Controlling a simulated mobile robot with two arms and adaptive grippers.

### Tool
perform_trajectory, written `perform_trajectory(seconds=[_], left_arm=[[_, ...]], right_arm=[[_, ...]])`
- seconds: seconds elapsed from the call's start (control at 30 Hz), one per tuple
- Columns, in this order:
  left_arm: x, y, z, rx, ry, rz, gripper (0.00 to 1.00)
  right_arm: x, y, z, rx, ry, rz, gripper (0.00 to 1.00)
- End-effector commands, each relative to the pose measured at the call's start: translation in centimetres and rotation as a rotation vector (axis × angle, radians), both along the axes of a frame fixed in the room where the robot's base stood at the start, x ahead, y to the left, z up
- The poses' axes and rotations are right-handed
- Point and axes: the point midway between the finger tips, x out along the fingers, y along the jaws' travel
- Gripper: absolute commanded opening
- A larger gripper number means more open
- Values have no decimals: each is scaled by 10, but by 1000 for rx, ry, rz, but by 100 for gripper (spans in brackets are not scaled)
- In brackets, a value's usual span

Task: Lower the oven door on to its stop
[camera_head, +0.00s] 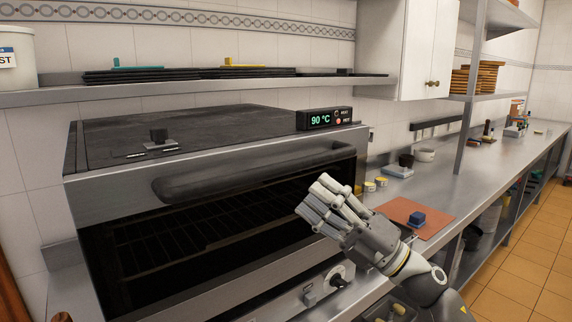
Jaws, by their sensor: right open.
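The oven (120,180) is a wide steel box with a dark top, standing on the counter at left and centre. Its door (190,283) has a steel frame around a dark window, with wire racks showing behind it. A thick dark bar handle (245,178) runs along the door's upper edge. The door looks upright at the oven front; I cannot tell whether it is slightly ajar. My left gripper is out of view.
A display (325,118) reading 90 °C sits on the oven's top right. A knob (338,281) is below the door. A shelf (200,87) runs above. The tiled floor at right is clear.

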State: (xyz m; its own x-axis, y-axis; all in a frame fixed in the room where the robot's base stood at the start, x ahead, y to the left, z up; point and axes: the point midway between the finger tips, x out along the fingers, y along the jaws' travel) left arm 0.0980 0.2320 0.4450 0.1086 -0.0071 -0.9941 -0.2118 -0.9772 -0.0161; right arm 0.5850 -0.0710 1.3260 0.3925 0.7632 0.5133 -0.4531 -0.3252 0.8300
Motion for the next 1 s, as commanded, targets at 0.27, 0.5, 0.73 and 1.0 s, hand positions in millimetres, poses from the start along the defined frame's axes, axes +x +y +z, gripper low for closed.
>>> perform_trajectory(seconds=[0.27,0.5,0.73,1.0], left_arm=[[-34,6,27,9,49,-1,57],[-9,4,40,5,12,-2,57],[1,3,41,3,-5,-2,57],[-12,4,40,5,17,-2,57]], right_arm=[[22,41,34,4,1,1,44],[34,64,46,3,3,-1,44],[37,68,47,3,4,-2,44],[37,68,46,3,4,-2,29]])
